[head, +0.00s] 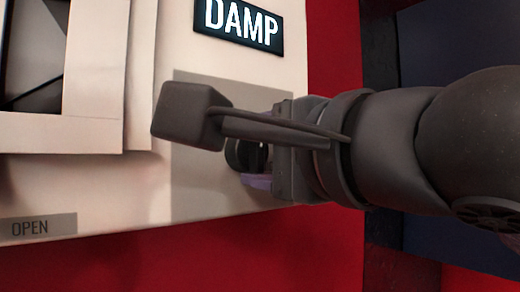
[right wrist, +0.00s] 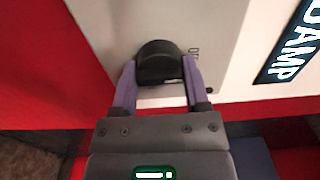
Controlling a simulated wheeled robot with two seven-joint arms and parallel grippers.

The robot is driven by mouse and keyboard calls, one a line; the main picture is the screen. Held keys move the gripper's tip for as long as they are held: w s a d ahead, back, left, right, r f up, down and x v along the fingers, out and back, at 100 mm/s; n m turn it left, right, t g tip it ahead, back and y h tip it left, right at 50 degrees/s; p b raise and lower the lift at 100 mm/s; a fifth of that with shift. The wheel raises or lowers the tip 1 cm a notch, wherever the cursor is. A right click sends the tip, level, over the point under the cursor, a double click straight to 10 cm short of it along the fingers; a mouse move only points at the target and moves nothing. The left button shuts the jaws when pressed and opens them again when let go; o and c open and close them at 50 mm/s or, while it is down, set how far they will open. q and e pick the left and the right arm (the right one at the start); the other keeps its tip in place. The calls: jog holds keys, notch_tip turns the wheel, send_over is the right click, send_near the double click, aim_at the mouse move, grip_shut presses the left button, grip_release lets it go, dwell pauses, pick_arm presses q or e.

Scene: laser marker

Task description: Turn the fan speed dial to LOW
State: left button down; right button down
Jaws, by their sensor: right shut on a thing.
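The fan speed dial (right wrist: 158,62) is a round black knob on a grey plate of the cream machine front. My right gripper (right wrist: 157,85) has its two purple fingers on either side of the knob, shut on it. In the head view the dial (head: 240,155) is partly hidden behind my right gripper (head: 256,178) and its wrist. The dial's pointer and most of its markings are hidden or too small to read. My left gripper is not in view.
A black sign reading "DAMP" (head: 240,22) is above the dial. A grey "OPEN" label (head: 38,227) is at the lower left, below a framed opening (head: 35,55). Red surfaces lie below and to the right of the panel.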

jog(key=shift+f+m+b, duration=0.2)
jog(key=shift+m+b, duration=0.2)
jog(key=shift+b, duration=0.25)
jog(key=m+b, duration=0.3)
jog(key=b, duration=0.1)
jog(key=shift+f+m, duration=0.1)
jog(key=shift+m, duration=0.3)
jog(key=m+b, duration=0.2)
jog(key=m, duration=0.1)
jog(key=shift+m+b, duration=0.3)
jog(key=shift+b, duration=0.1)
jog(key=shift+r+m+b, duration=0.2)
jog(key=shift+m+b, duration=0.65)
jog(key=shift+m, duration=0.75)
jog(key=shift+r+m, duration=0.1)
jog(key=shift+m, duration=0.2)
jog(key=shift+c, duration=0.4)
grip_release()
